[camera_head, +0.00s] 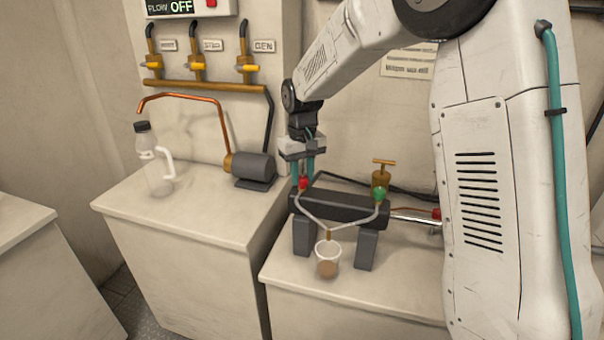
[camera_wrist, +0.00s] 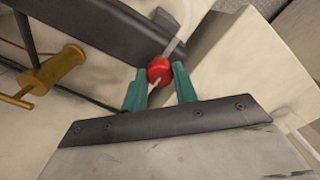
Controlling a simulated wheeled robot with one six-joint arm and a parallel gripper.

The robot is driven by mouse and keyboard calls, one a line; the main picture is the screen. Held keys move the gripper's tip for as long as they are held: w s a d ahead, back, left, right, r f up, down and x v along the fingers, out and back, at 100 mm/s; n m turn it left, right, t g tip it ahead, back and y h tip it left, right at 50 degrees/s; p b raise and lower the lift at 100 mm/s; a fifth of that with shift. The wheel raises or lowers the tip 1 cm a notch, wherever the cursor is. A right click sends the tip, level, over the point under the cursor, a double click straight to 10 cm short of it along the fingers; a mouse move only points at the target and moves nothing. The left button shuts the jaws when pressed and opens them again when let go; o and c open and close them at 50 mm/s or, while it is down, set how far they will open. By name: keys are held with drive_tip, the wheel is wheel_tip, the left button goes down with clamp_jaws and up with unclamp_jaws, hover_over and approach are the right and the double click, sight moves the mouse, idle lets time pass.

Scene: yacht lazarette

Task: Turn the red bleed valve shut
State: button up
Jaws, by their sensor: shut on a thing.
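The red bleed valve (camera_head: 303,183) is a small red knob at the left end of a dark horizontal cylinder (camera_head: 340,206). My gripper (camera_head: 308,174) reaches down from above with teal fingers at the red valve. In the wrist view the red valve (camera_wrist: 159,70) sits between the two teal fingertips (camera_wrist: 160,83), and the fingers are shut on it. A pale line or marking crosses the knob. A green valve (camera_head: 379,194) is at the cylinder's right end. Clear tubes run from both valves down to a small cup (camera_head: 327,260) with brown liquid.
A brass T-handled fitting (camera_head: 382,176) stands behind the green valve. A bottle (camera_head: 154,160) and a grey motor or pump (camera_head: 253,168) stand on the left counter (camera_head: 190,208). A panel above reads "FLOW OFF" (camera_head: 181,7), over several yellow-handled valves (camera_head: 197,65).

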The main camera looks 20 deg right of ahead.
sight(302, 177)
drive_tip(key=shift+w, duration=0.1)
drive_tip(key=o, duration=1)
drive_tip(key=shift+c, duration=0.2)
drive_tip(key=shift+r, duration=0.15)
wheel_tip(302, 177, up, 8)
drive_tip(key=shift+f, duration=0.2)
